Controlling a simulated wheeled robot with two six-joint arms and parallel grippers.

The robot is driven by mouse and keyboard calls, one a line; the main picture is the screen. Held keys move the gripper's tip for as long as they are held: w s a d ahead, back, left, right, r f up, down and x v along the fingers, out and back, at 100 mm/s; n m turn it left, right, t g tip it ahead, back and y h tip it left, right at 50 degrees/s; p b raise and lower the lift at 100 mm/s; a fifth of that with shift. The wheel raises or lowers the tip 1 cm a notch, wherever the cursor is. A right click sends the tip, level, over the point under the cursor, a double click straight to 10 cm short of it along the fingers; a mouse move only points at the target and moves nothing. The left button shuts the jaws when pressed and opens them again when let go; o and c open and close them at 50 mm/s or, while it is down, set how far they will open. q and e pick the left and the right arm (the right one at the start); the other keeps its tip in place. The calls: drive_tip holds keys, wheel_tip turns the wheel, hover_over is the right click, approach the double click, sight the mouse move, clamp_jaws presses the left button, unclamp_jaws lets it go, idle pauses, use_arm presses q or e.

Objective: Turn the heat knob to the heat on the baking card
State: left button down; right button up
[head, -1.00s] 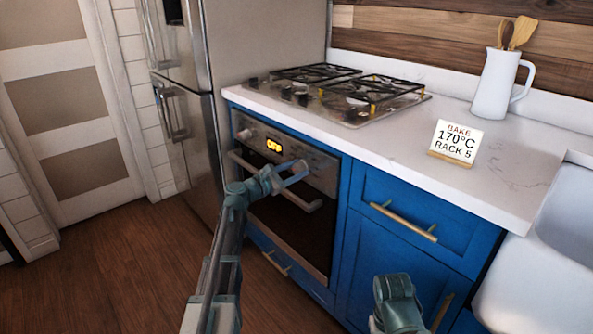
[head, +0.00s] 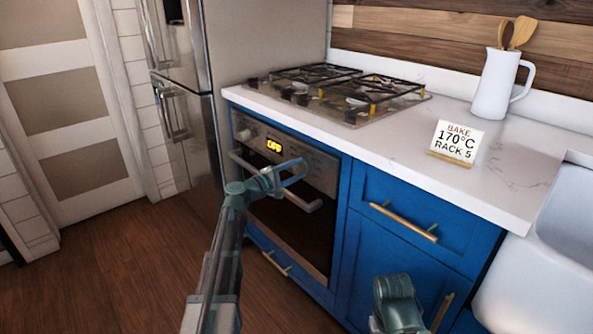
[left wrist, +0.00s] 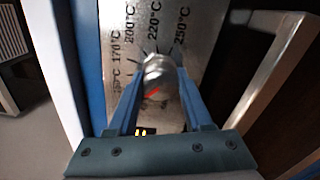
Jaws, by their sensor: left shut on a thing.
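The baking card (head: 456,143) stands on the counter and reads BAKE 170°C RACK 5. My left gripper (head: 293,172) is at the oven's front panel in the head view. In the left wrist view its two fingers are closed on the sides of the round silver heat knob (left wrist: 160,76), which has a red pointer line. Printed temperatures, including 170, 200, 220 and 250°C, lie around it on the steel panel (left wrist: 147,22). I cannot tell which mark the pointer meets. The orange display (head: 274,145) is lit, its digits too small to read surely.
The oven handle (head: 247,165) runs below the panel, close under my left gripper. A gas hob (head: 340,92) is above, and a drawer handle (head: 403,222) is to the right. A white jug (head: 495,85) stands behind the card. Part of my right arm shows at the bottom.

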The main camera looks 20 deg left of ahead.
use_arm(q)
drive_tip(key=m, duration=0.6)
drive_tip(key=shift+s, duration=0.1)
drive_tip(key=m, duration=0.6)
drive_tip(key=shift+m, duration=0.3)
idle(0.3)
drive_tip(key=shift+c, duration=1.6)
unclamp_jaws()
drive_tip(key=v, duration=1.3)
drive_tip(key=shift+s+a, duration=0.2)
drive_tip(key=shift+s, duration=0.1)
